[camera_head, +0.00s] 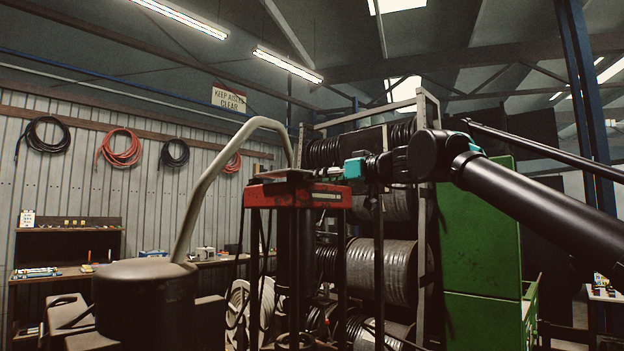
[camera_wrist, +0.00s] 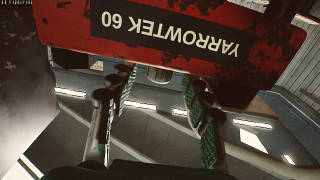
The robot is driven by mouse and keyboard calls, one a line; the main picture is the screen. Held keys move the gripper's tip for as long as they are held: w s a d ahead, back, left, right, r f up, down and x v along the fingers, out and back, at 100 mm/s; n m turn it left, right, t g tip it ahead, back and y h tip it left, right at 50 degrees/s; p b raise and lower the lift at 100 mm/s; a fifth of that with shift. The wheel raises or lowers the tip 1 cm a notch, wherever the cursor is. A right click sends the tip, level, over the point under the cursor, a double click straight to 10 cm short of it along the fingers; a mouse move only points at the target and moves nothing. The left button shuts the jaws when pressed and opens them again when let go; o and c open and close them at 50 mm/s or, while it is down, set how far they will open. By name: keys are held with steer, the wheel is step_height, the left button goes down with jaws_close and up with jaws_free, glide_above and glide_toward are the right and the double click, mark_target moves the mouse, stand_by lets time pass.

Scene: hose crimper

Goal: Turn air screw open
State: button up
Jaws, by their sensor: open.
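The red crimper head (camera_head: 262,196) stands ahead of me, with a black label along its front. In the wrist view its worn red face (camera_wrist: 215,75) fills the top, and the label "YARROWTEK 60" reads upside down. A small, dull metal round part (camera_wrist: 158,74) shows at the lower edge of this face; it may be the air screw, but it is too small to be sure. My gripper (camera_wrist: 156,80) is open, with its green-padded fingers on either side of this part and a gap to each. In the head view my gripper (camera_head: 322,174) is at the crimper's top right.
A bent grey pipe (camera_head: 205,180) rises from a dark round drum (camera_head: 145,300) at left front. A rack of hose reels (camera_head: 380,270) stands close behind the crimper, and a green cabinet (camera_head: 480,250) is to its right. Shelves and coiled hoses line the left wall.

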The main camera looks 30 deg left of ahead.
steer(key=shift+x, duration=2.05)
